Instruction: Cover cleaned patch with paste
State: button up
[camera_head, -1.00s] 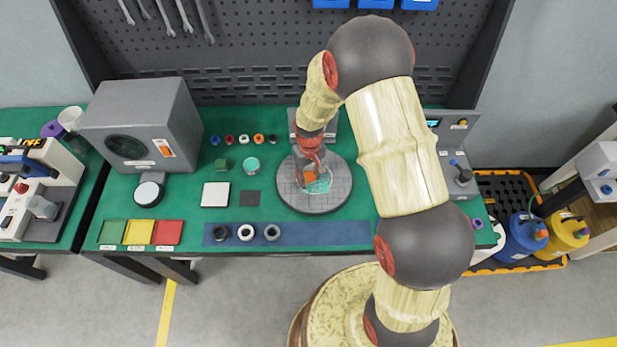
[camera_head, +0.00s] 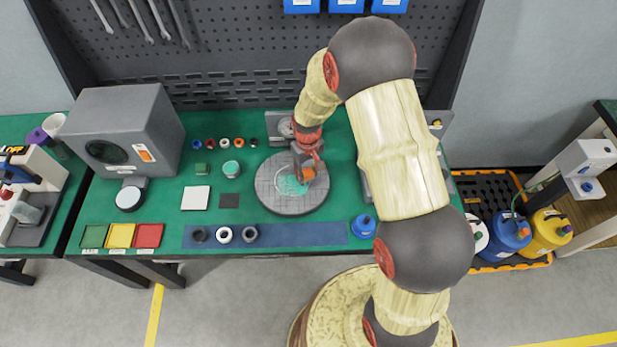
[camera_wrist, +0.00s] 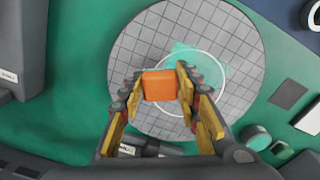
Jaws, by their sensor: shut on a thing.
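The round grey gridded plate (camera_head: 275,205) lies on the green bench; it also shows in the wrist view (camera_wrist: 150,45). A white circle outline (camera_wrist: 222,62) marks the patch on it. Translucent teal paste (camera_head: 290,185) covers part of the circle and spreads past its edge; in the wrist view the paste (camera_wrist: 212,72) shows at the circle's upper and right side. My gripper (camera_head: 305,172) is over the plate's right half in the head view, shut on an orange block (camera_wrist: 159,84). The block hides part of the circle, and I cannot tell whether it touches the plate.
A teal-topped pot (camera_head: 231,169) stands left of the plate, beside a white square (camera_head: 195,198) and a dark square (camera_head: 229,201). Several rings lie on the blue strip (camera_head: 300,236) in front. A blue bottle (camera_head: 363,226) stands at the front right. A grey box (camera_head: 130,130) is at the left.

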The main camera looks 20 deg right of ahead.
aim_at(308, 175)
jog(key=shift+s+r+p, duration=0.15)
jog(key=shift+r+p, duration=1.35)
jog(key=shift+r, duration=1.2)
